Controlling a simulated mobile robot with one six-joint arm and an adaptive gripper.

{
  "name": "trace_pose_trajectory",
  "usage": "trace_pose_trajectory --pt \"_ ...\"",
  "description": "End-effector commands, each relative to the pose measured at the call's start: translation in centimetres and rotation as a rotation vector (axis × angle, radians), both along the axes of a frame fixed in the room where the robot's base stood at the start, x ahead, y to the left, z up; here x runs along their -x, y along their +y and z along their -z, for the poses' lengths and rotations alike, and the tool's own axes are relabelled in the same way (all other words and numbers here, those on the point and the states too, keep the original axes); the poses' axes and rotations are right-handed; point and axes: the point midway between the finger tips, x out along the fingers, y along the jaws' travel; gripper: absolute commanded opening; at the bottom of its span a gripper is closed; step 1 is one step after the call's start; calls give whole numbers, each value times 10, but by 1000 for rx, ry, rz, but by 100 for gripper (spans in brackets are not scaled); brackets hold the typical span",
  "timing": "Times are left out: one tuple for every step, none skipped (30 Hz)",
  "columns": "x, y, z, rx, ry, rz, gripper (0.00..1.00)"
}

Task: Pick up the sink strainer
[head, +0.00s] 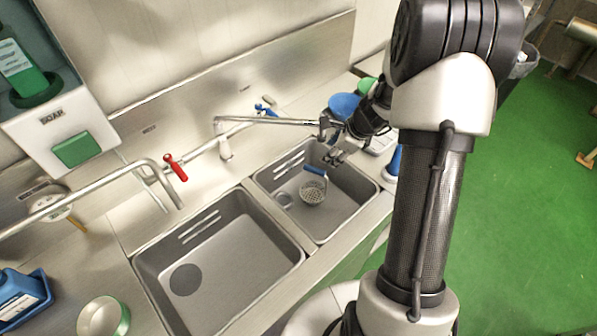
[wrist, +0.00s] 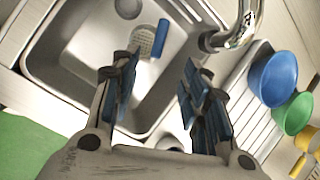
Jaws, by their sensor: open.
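The sink strainer (head: 312,194) is a round perforated metal piece with a blue handle (head: 315,170). It is inside the right-hand sink basin (head: 349,218). In the wrist view the strainer (wrist: 144,43) and its blue handle (wrist: 160,38) show beyond the fingertips, near the top middle. My gripper (wrist: 160,82) is open and empty, with its blue-padded fingers apart. In the head view my gripper (head: 334,156) is above the basin's back right part, up and to the right of the strainer, apart from it.
A metal faucet spout (wrist: 236,24) is close to the right of my gripper in the wrist view. A blue bowl (wrist: 273,78) and a green bowl (wrist: 293,113) stand beside the basin. The left basin (head: 236,262) looks empty. A red-handled tap (head: 175,167) stands behind it.

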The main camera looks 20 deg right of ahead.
Motion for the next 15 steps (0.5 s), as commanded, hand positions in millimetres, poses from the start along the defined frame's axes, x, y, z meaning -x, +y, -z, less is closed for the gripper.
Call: trace_pose_trajectory --pt "0 -5 6 -10 7 33 42" --pt "-1 -7 10 -14 9 45 42" --pt "-1 -8 14 -17 11 56 42" --pt "-2 -8 17 -19 12 61 42" --pt "-4 -8 22 -20 13 62 42" --pt "-6 -6 28 -21 14 62 42" --pt "-9 -5 34 -20 13 60 42" --pt "-11 -4 40 -20 14 60 42" --pt "-15 -3 48 -20 13 60 42" --pt "-17 -2 55 -19 15 59 42" --pt "-20 -1 61 -18 14 57 42" --pt "-24 0 69 -20 14 58 42" --pt "-26 1 75 -20 14 56 42" --pt "-29 2 80 -19 14 57 42" --pt "-32 3 88 -19 14 57 42"
